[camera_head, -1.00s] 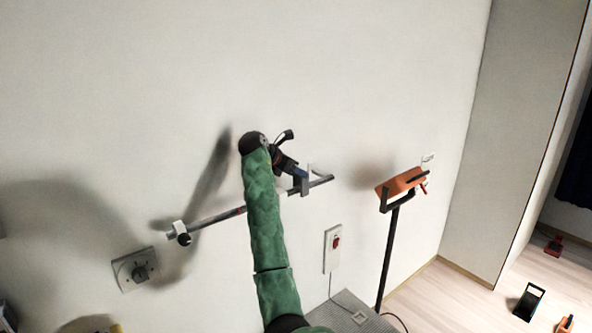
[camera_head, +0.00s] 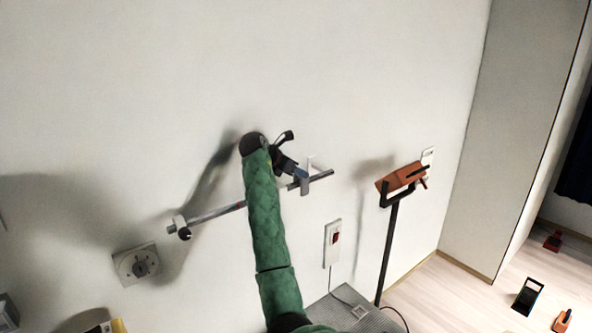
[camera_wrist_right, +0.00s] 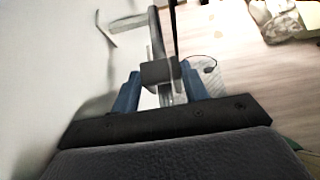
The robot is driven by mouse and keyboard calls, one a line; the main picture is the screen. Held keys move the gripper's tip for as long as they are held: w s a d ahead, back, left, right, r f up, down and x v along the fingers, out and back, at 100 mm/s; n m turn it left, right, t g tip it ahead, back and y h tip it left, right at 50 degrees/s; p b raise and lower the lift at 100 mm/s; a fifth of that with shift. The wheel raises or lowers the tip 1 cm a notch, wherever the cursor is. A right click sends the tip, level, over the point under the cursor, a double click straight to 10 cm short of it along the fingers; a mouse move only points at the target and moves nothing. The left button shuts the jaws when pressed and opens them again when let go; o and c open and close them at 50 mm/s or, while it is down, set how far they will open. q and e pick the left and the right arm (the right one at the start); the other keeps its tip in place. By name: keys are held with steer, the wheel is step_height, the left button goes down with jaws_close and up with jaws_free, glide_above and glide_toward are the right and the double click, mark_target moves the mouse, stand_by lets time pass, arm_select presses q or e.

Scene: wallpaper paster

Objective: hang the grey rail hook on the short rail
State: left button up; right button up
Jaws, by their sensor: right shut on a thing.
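The short rail (camera_head: 215,214) runs along the wall, rising to the right, with brackets near its ends. My right arm crosses in front of its middle. My right gripper (camera_head: 299,175) is at the rail's right part, by the right bracket. It is shut on the grey rail hook (camera_head: 305,186), which shows as a small grey piece at the rail. In the right wrist view the blue fingers (camera_wrist_right: 162,84) flank the hook's dark grey block (camera_wrist_right: 160,72), with the rail (camera_wrist_right: 155,35) beyond it. Whether the hook rests on the rail I cannot tell. My left gripper is not in view.
A wall switch (camera_head: 333,243) sits below the rail's right end and a round dial plate (camera_head: 137,264) below its left end. An orange block (camera_head: 400,178) stands on a dark post to the right. The wall above the rail is clear.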

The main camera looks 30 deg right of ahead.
steer(key=shift+f, duration=1.1)
steer(key=o, duration=1)
steer(key=shift+o, duration=0.2)
